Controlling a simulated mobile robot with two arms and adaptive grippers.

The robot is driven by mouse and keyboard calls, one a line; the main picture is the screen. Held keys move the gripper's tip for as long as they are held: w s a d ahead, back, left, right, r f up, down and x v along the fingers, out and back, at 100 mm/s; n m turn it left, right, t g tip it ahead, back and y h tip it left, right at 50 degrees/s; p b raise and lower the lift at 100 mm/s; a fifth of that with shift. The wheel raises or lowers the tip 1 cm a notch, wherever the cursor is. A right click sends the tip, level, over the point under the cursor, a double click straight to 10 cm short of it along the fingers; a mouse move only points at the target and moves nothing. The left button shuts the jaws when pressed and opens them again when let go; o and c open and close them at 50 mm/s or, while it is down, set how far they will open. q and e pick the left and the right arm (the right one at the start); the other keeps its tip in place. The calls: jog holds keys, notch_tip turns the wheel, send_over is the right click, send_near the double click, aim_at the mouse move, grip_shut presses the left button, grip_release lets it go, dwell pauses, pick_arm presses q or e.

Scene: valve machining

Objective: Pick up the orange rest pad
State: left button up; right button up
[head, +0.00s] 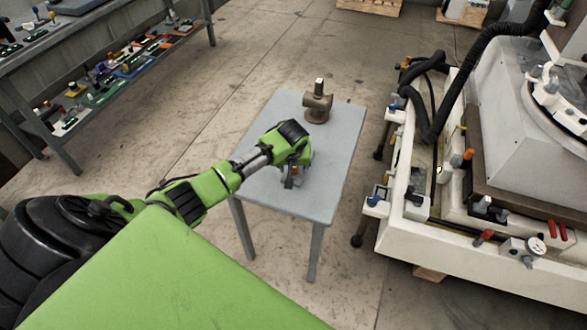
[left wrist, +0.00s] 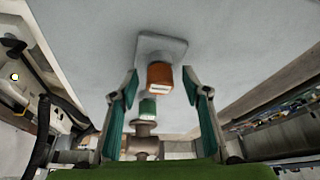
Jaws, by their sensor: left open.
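The orange rest pad (left wrist: 160,77) is a small block with a white mark, on a grey base plate (left wrist: 172,47) on the small grey table (head: 335,150). In the head view, a bit of orange (head: 295,171) shows beneath my left gripper (head: 296,180). In the left wrist view, the left gripper (left wrist: 160,84) is open, with a teal-lined finger on either side of the orange pad in the picture. I see no contact with the pad. My right gripper is not in view.
A brown metal valve body (head: 318,105) stands on the table's far part, and a green block (left wrist: 147,107) shows near it in the wrist view. A large white machine (head: 480,220) stands to the right. A workbench (head: 70,50) with shelf parts is at upper left.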

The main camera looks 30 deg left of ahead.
pick_arm(q)
jog(key=shift+r, duration=0.1)
grip_shut()
